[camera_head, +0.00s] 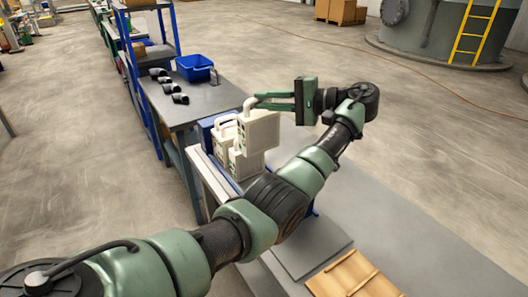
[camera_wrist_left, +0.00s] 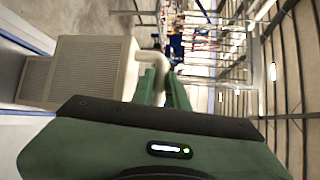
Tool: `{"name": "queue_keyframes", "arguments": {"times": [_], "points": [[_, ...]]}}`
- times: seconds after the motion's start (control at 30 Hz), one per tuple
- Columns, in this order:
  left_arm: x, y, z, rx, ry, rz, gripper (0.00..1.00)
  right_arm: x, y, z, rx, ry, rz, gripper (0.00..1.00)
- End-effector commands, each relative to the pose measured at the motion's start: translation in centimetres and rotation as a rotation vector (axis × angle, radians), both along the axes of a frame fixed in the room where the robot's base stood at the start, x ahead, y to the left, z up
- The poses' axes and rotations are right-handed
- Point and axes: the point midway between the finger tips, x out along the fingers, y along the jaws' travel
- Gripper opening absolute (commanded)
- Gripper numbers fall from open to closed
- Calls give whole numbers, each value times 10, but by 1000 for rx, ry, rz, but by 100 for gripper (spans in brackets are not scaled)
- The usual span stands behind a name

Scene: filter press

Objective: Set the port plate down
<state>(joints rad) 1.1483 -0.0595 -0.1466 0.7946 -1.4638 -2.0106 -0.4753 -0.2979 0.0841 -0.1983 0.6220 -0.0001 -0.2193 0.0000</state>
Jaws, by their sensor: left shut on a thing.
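The port plate (camera_head: 258,133) is a cream block with a curved handle on top. My left gripper (camera_head: 256,102) is shut on that handle and holds the plate upright, above and beside other cream plates (camera_head: 241,163) standing in the press. Whether its lower edge touches them cannot be told. In the left wrist view the held plate (camera_wrist_left: 92,70) shows its ribbed face at the left, and the green fingers (camera_wrist_left: 153,88) close around the pale handle. My right gripper is not in view.
A grey bench (camera_head: 207,105) behind the press carries several black elbow fittings (camera_head: 168,83) and a blue bin (camera_head: 194,67). A blue-framed shelf (camera_head: 137,48) stands further back. A wooden pallet (camera_head: 352,276) lies at the lower right. Open floor lies to the right.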

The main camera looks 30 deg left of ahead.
Motion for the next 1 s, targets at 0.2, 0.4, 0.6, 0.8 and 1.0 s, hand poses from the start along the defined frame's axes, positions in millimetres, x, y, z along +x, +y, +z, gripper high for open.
{"name": "queue_keyframes", "arguments": {"times": [0.2,0.4,0.6,0.8,1.0], "points": [[0,0,-57,2,4,-1,0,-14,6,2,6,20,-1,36],[0,0,-93,3,-1,-1,0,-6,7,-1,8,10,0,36],[0,0,-111,3,0,-1,0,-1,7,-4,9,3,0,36],[1,0,-139,4,-1,-1,0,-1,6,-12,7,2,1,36],[1,0,-142,2,-4,-1,0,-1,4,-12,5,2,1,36]]}}
